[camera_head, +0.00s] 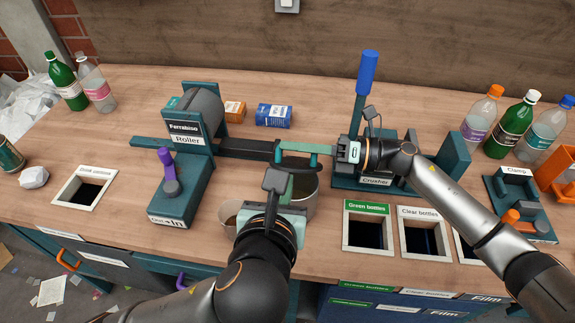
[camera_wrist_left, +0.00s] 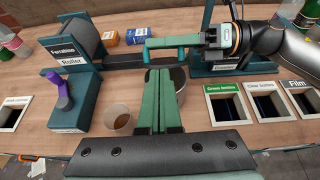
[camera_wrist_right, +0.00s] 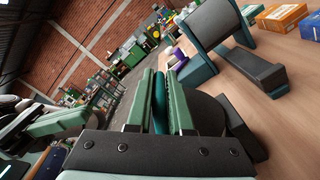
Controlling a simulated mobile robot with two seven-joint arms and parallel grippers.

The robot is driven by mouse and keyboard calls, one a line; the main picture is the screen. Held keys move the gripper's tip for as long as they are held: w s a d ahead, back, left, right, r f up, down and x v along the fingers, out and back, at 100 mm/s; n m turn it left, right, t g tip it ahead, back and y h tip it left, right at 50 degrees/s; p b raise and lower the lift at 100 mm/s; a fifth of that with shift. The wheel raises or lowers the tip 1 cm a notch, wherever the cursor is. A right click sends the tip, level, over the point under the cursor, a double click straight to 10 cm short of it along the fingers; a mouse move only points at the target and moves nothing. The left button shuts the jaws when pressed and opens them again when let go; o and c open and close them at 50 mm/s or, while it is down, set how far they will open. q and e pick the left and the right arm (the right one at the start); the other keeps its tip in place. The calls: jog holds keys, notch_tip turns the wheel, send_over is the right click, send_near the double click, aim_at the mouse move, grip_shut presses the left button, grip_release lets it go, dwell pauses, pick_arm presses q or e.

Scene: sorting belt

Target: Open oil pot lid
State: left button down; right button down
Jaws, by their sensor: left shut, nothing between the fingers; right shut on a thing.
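My right gripper (camera_head: 312,148) reaches in from the right and is shut on the teal lid handle (camera_wrist_left: 175,44); the teal bar also shows between its fingers in the right wrist view (camera_wrist_right: 160,106). A dark disc, the oil pot lid (camera_wrist_right: 207,114), is under the handle. The oil pot (camera_head: 303,200) stands on the bench in front, partly hidden by my left gripper. The lid appears raised behind the pot's rim, but the gap is hard to judge. My left gripper (camera_wrist_left: 158,74) is shut and empty, in front of the pot.
A cup (camera_wrist_left: 119,121) with brown contents stands left of the pot. The roller machine (camera_head: 188,135) is at left, the crusher (camera_head: 375,182) at right. Labelled bench openings (camera_head: 367,236) lie front right. Blue and orange boxes (camera_head: 274,115) stand behind. Several bottles (camera_head: 517,125) stand far right.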

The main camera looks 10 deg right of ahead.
aim_at(290, 167)
pick_arm(q)
jog(key=x, duration=0.9)
jog(key=shift+w+f, duration=0.1)
jog(key=shift+w, duration=0.2)
